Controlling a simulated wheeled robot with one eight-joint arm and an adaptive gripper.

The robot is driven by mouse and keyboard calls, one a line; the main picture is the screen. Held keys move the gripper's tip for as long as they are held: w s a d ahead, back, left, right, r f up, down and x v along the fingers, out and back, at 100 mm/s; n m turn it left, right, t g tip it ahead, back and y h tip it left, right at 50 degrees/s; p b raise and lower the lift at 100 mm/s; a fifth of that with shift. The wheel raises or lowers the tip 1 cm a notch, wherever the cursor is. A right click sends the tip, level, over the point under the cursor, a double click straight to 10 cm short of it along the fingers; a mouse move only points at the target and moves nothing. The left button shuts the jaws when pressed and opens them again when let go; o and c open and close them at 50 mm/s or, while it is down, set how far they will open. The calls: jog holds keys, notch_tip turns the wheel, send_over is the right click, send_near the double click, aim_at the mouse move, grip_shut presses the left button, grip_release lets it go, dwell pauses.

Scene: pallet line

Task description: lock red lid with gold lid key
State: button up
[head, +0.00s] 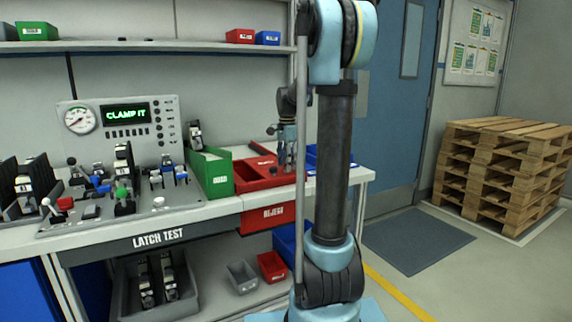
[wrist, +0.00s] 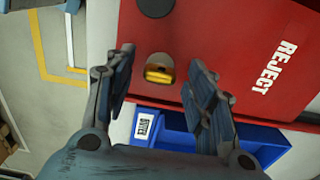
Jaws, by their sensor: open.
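The red lid (wrist: 220,50) fills much of the wrist view, with "REJECT" in white lettering on the surface at right. The gold lid key (wrist: 160,74) is at a small tan fitting near the lid's edge. My gripper (wrist: 162,66) is open, its fingers on either side of the key with a gap to each. I cannot tell its height above the key. In the head view, my gripper (head: 286,160) hangs over the red bin (head: 252,182) at the bench's right end. The key cannot be made out there.
A dark round knob (wrist: 155,7) sits on the red surface. A blue bin (wrist: 180,132) lies close beside it. In the head view, a green bin (head: 212,173) stands left of the red one, and the latch test panel (head: 120,205) is further left.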

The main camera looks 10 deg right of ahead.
jog(key=c, duration=1.1)
jog(key=shift+o, duration=0.2)
jog(key=shift+a, duration=0.1)
jog(key=shift+n, duration=0.3)
jog(key=n, duration=1.3)
jog(key=shift+n, duration=2.1)
